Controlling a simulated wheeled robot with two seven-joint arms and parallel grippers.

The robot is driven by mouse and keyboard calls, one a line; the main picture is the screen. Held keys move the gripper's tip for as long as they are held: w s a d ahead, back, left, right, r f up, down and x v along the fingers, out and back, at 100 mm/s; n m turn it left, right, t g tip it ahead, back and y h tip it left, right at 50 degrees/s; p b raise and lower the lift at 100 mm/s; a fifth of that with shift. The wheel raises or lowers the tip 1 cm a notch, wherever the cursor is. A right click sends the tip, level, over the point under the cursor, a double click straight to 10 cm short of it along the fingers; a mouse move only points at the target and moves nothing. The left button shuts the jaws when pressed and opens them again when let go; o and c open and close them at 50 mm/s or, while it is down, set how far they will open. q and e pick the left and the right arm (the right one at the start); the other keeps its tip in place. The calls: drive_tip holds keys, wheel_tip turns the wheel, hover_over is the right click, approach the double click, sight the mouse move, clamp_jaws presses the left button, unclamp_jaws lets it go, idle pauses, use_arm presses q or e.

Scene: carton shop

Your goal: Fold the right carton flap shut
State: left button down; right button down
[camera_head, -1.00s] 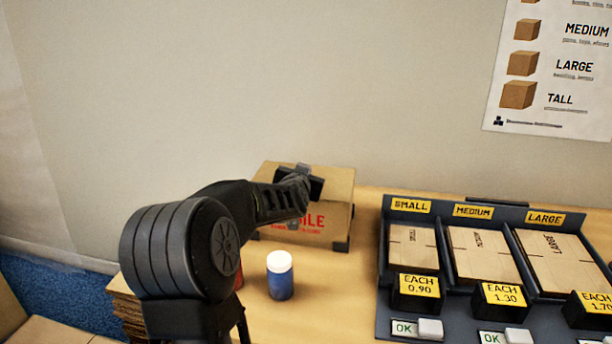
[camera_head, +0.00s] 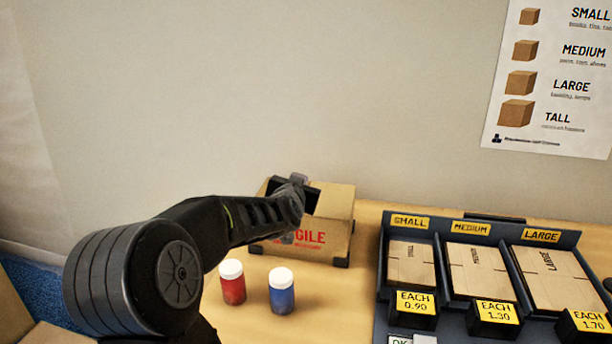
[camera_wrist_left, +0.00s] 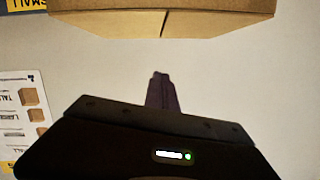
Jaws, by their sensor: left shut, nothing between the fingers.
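The brown carton (camera_head: 338,236) with red lettering stands on the table against the wall in the head view. A cardboard top panel (camera_head: 336,198) shows at its right; my arm and hand cover much of the carton's left and middle. My left gripper (camera_head: 298,178) is over the carton's top, its fingers partly hidden by its own body. In the left wrist view the gripper (camera_wrist_left: 160,82) is shut and empty, with the carton (camera_wrist_left: 215,22) beyond its tips, a seam in it. I cannot tell whether the fingers touch a flap. My right gripper is not seen.
A red bottle (camera_head: 232,284) and a blue bottle (camera_head: 282,293), both white-capped, stand in front of the carton. A dark rack (camera_head: 437,280) of flat cartons with price signs is to the right. A size poster (camera_head: 548,85) hangs on the wall.

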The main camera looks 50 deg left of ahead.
use_arm(q)
drive_tip(key=v, duration=0.4)
drive_tip(key=shift+s+d+p, duration=0.1)
drive_tip(key=shift+p, duration=0.2)
idle(0.3)
